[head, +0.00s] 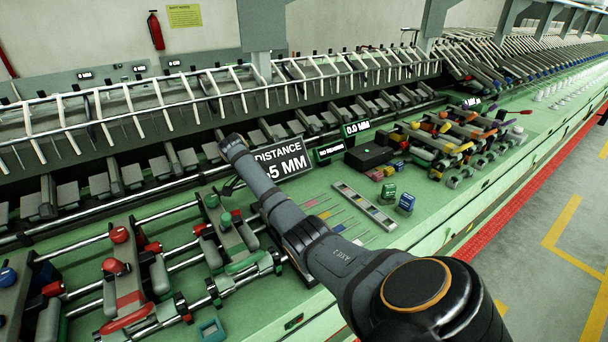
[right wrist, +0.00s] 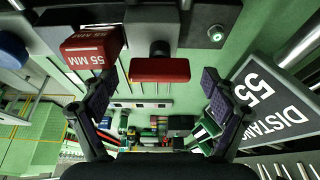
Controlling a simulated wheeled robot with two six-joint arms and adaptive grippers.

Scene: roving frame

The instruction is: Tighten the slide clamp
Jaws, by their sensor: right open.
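In the right wrist view, a red knob (right wrist: 160,70) on a dark stem lies ahead, between the fingers of my right gripper (right wrist: 157,95) in the picture. The gripper is open and its pads are apart from the knob. A red block marked "55 MM" (right wrist: 90,50) is beyond the left finger. In the head view the arm largely hides this gripper. My left gripper is not in view.
A dark sign (head: 283,158) reading "DISTANCE" is partly behind my right arm; it is near the right finger in the wrist view (right wrist: 265,105). Other clamps with red knobs (head: 120,268) are at left. Coloured parts (head: 455,140) crowd the bench at right.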

